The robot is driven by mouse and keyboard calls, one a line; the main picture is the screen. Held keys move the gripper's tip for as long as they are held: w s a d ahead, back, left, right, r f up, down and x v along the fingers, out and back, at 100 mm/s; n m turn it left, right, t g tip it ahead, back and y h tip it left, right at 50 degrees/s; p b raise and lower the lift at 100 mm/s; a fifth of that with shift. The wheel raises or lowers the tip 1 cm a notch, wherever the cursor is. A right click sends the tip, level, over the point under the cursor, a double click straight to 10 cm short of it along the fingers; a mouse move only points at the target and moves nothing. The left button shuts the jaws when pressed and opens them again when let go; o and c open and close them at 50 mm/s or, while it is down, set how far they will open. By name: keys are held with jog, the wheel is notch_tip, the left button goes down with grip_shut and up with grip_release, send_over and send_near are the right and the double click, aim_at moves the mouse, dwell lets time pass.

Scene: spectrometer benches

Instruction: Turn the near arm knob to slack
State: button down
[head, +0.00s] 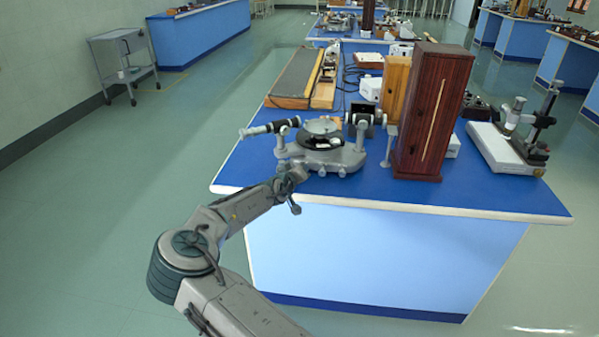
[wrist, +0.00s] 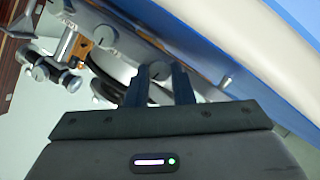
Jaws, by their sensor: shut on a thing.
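The spectrometer (head: 325,150) stands near the front left of the blue bench, with a round central table and a telescope tube (head: 270,128) pointing left. My gripper (head: 300,172) is at the near left side of its base. In the wrist view, the two dark fingers of my gripper (wrist: 160,75) are closed around a small grey knob (wrist: 159,70) on the spectrometer. This looks like the near arm knob, though the fingers hide much of it. Other round grey knobs (wrist: 105,35) show beside it. I cannot tell how far the held knob is turned.
A tall dark wooden box (head: 433,110) stands right of the spectrometer on the bench (head: 470,195). A white-based instrument (head: 505,150) is at the right end. A long board (head: 295,78) lies behind. The floor left of the bench is clear up to a trolley (head: 120,60).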

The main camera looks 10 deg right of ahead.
dwell(0.4)
jog(key=c, duration=1.3)
grip_release()
jog(key=shift+f, duration=0.1)
jog(key=shift+o, duration=0.2)
jog(key=v, duration=1.3)
jog(key=shift+s+a+r+b, duration=0.25)
jog(key=shift+s+b, duration=0.05)
